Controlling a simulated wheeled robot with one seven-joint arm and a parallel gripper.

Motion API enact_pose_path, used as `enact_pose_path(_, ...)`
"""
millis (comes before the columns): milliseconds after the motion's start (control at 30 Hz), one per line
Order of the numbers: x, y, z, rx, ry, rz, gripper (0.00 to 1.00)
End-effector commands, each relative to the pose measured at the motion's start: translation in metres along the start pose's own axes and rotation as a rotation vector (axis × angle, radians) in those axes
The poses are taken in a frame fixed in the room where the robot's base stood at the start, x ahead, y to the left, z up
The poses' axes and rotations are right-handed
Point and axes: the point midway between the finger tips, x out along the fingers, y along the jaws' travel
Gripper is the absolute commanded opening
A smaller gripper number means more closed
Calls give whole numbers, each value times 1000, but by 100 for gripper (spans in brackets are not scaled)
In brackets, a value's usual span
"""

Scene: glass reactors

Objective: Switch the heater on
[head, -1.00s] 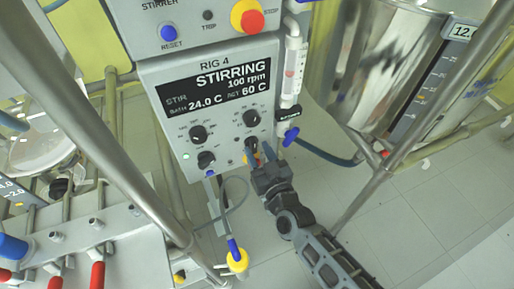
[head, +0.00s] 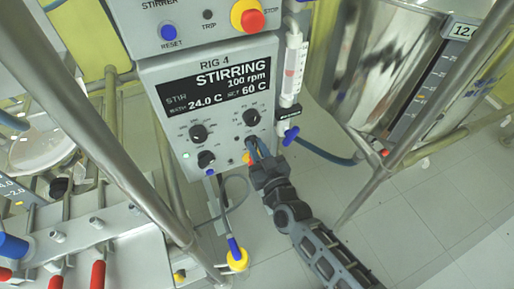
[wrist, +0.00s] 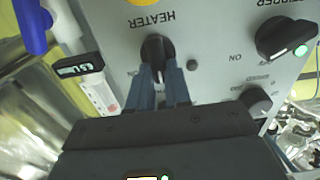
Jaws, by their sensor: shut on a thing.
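The heater knob (wrist: 157,47) is a small black rotary knob under the word HEATER, which reads upside down in the wrist view. Its pale pointer line runs roughly vertical in that picture. A small dark lamp (wrist: 192,65) beside it looks unlit. The two blue fingers of my gripper (wrist: 161,78) are shut on the knob, one on each side. In the head view my gripper (head: 257,147) reaches the lower right of the grey control box (head: 178,125), where its fingers mostly hide the knob. The display (head: 215,88) reads STIRRING, 100 rpm, 24.0 C and 60 C.
The stirrer knob (head: 206,159) sits left of the heater knob, with a lit green lamp (head: 186,156). Two dial knobs sit above. A red stop button (head: 252,20) is higher up. A blue-handled valve (head: 290,136) and a metal frame post (head: 400,140) stand close on the right.

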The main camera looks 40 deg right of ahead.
Motion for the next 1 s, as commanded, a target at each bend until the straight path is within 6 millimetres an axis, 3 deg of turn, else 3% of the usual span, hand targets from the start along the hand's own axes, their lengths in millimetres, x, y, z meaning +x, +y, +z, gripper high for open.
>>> enact_pose_path(467, 0, 1, 1, 105, 0, 0, 0)
enact_pose_path(1000, 0, 8, 4, 583, 1, 1, 0)
